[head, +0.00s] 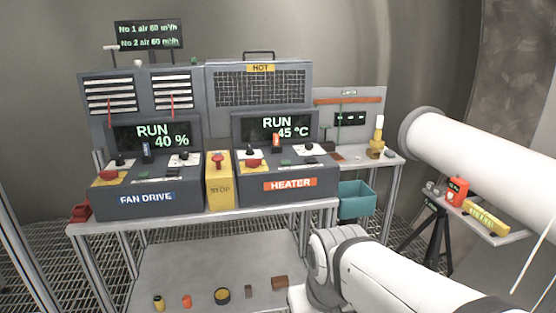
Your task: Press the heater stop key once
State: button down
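The heater console (290,183) stands at the right of the bench, with an orange HEATER label on its front. Its display (277,127) reads RUN 45 °C. On its sloped top are a red mushroom button (253,163) on a yellow plate, an orange-tagged lever (276,141), a small green key (285,162) and a dark key (311,161). The key markings are too small to read, so I cannot tell which is the stop key. My white arm shows at the lower right, in front of the bench. My gripper is not visible.
The fan drive console (147,198) stands left, its display reading RUN 40 %. A yellow STOP box (219,188) with a red button sits between the consoles. A teal bin (356,199) hangs right. Small items lie on the lower shelf (180,270). A tripod tray (480,222) stands right.

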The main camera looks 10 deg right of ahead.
aim_at(313, 160)
jog(key=u, duration=1.75)
jog(key=i, duration=0.95)
jog(key=z, duration=3.75)
jog(key=i, duration=0.2)
jog(key=u, duration=0.4)
